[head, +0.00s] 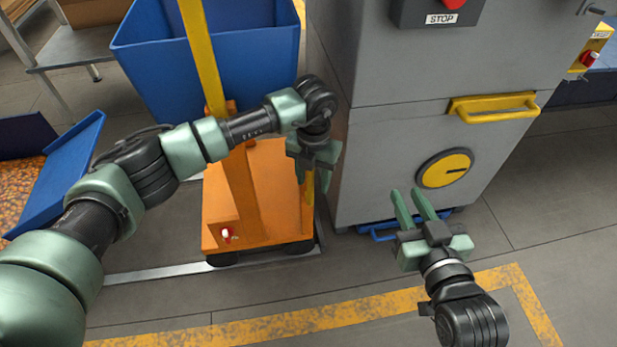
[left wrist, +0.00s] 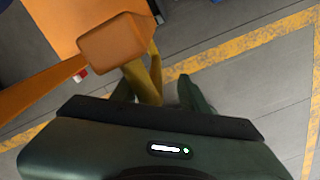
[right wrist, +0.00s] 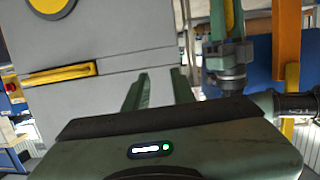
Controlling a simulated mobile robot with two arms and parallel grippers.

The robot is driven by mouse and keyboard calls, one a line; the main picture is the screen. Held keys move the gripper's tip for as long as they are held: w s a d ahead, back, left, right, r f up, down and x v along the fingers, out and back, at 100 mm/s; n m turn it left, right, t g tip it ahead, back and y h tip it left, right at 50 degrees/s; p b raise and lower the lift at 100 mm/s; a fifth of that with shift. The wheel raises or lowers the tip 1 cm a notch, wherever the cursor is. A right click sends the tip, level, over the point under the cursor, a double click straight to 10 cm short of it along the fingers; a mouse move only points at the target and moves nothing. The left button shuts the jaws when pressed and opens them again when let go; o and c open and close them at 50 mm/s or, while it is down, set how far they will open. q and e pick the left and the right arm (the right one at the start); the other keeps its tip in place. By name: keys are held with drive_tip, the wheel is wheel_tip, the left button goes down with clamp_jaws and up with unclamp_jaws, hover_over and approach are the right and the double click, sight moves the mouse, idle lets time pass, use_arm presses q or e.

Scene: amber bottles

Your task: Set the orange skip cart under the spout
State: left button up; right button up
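The orange skip cart (head: 270,190) stands on the floor left of a grey cabinet, with an orange post and dark wheels. A blue skip (head: 155,60) shows behind its yellow pole. My left gripper (head: 312,190) points down at the cart's right side, beside an upright yellow bar. In the left wrist view the yellow bar (left wrist: 152,80) runs between the spread fingers, nearer the left one; contact is not clear. My right gripper (head: 413,203) is open and empty in front of the cabinet. I cannot make out a spout.
The grey cabinet (head: 400,150) has a yellow handle (head: 492,108), a yellow round dial (head: 445,169) and a blue piece at its foot. A blue bin of orange bits (head: 15,190) is at left. Yellow floor lines (head: 300,322) cross clear floor in front.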

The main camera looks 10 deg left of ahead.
use_arm(q)
drive_tip(key=shift+w+d+r, duration=0.1)
drive_tip(key=shift+w+r, duration=0.05)
drive_tip(key=shift+w, duration=0.1)
use_arm(e)
drive_tip(key=shift+d, duration=0.1)
